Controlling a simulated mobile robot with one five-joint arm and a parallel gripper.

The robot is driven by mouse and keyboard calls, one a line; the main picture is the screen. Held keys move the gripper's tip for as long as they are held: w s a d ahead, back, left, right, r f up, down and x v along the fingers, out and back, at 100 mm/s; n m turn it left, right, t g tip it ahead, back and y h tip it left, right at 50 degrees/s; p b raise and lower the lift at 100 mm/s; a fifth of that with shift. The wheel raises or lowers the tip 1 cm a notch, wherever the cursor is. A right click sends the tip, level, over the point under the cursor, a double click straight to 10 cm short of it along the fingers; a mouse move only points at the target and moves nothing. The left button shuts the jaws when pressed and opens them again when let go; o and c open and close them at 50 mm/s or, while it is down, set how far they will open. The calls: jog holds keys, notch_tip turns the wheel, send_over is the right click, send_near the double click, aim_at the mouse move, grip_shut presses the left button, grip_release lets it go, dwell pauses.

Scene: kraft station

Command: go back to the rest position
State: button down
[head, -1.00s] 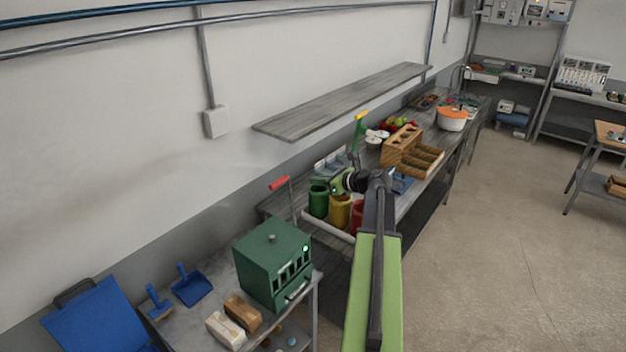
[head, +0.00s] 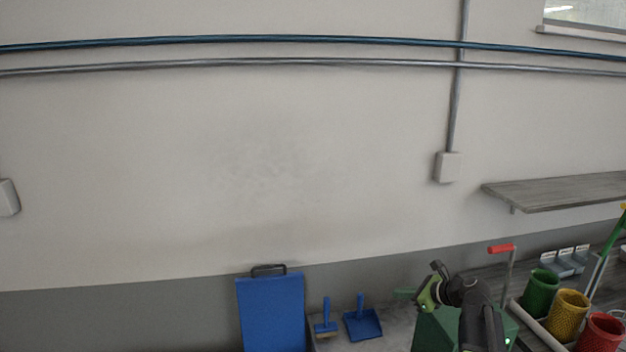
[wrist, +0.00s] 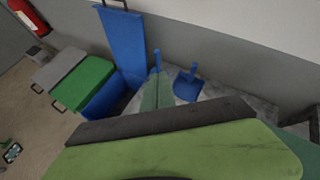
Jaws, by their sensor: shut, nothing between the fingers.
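In the wrist view my gripper (wrist: 158,92) appears as a green finger shape pointing up at the blue brush and dustpan (wrist: 188,84). My own green and dark arm parts fill the bottom of that view.
Green, yellow and red pots (head: 569,308) stand at right below a wall shelf (head: 560,192). The wrist view shows green and grey lidded bins (wrist: 82,82) and a red extinguisher (wrist: 28,16).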

jog(key=s+a+f+n+g+h+b, duration=0.1)
jog(key=s+a+f+n+g+b, duration=0.35)
jog(key=a+f, duration=0.55)
jog(key=s+a+f+n+g+h+b, duration=0.1)
jog(key=s+a+f+n+g+b, duration=0.1)
jog(key=s+a+f+n+b, duration=0.4)
jog(key=s+d+f+n+g+h, duration=0.1)
jog(key=s+d+f+n+h, duration=0.1)
jog(key=n, duration=0.5)
jog(key=s+d+f+n+g+h+p, duration=0.1)
jog(key=s+d+f+n+h, duration=0.1)
jog(key=s+n, duration=0.5)
notch_tip(320, 180, down, 2)
jog(key=shift+f+n+h+p, duration=0.15)
jog(key=shift+n+h+p, duration=0.15)
jog(key=shift+n+h, duration=0.5)
jog(key=c, duration=2.1)
grip_release()
jog(key=shift+d, duration=0.1)
jog(key=shift+c, duration=0.2)
